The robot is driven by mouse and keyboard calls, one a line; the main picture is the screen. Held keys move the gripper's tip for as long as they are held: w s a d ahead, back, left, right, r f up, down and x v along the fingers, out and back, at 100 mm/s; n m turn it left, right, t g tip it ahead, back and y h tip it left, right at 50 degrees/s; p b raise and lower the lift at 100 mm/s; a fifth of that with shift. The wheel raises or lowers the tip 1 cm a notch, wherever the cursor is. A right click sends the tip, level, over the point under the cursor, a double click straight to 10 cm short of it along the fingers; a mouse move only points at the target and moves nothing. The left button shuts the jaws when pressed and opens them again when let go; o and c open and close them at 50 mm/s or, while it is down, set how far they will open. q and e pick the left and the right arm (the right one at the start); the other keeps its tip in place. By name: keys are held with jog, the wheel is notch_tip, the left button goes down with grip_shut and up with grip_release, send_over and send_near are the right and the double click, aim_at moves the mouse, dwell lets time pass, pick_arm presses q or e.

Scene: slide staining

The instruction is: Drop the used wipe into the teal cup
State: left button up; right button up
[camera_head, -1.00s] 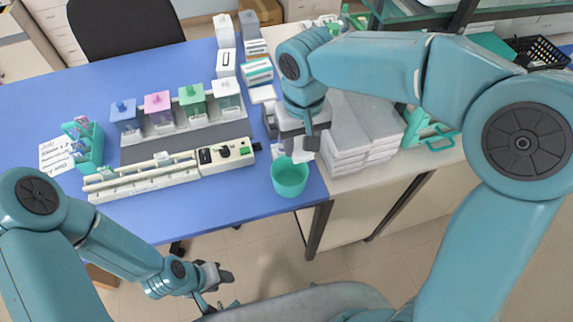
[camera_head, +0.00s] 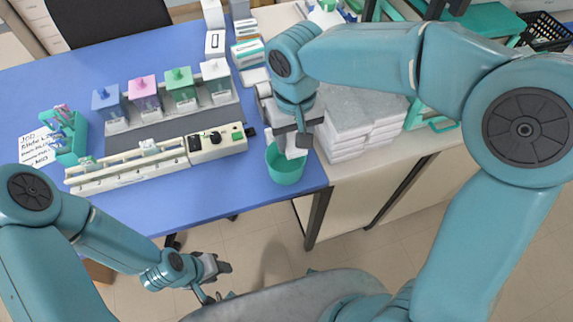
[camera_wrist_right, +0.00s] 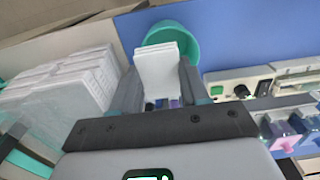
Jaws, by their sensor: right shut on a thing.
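The teal cup (camera_head: 285,169) stands on the blue table near its front right edge. My right gripper (camera_head: 290,140) is directly above the cup's mouth and is shut on the white used wipe (camera_head: 295,147). In the right wrist view the folded wipe (camera_wrist_right: 160,70) sticks out between the dark fingers, and the cup (camera_wrist_right: 178,38) shows behind it, its opening partly covered by the wipe. I cannot tell whether the wipe's tip is below the cup's rim. My left gripper (camera_head: 215,272) is low in front of the table, away from the cup, with its fingers too small to judge.
White stacked packs (camera_head: 345,120) lie right of the cup. A long pale strip device (camera_head: 215,142) with knobs lies left of it. Several coloured staining jars (camera_head: 180,90) stand behind that. A teal rack (camera_head: 68,138) stands at the far left. The blue table's front strip (camera_head: 190,200) is clear.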

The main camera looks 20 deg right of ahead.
jog(key=shift+d, duration=0.1)
jog(key=o, duration=1)
jog(key=shift+o, duration=1.4)
jog(key=shift+w, duration=0.1)
notch_tip(320, 180, up, 16)
jog(key=p, duration=0.1)
jog(key=shift+r, duration=0.2)
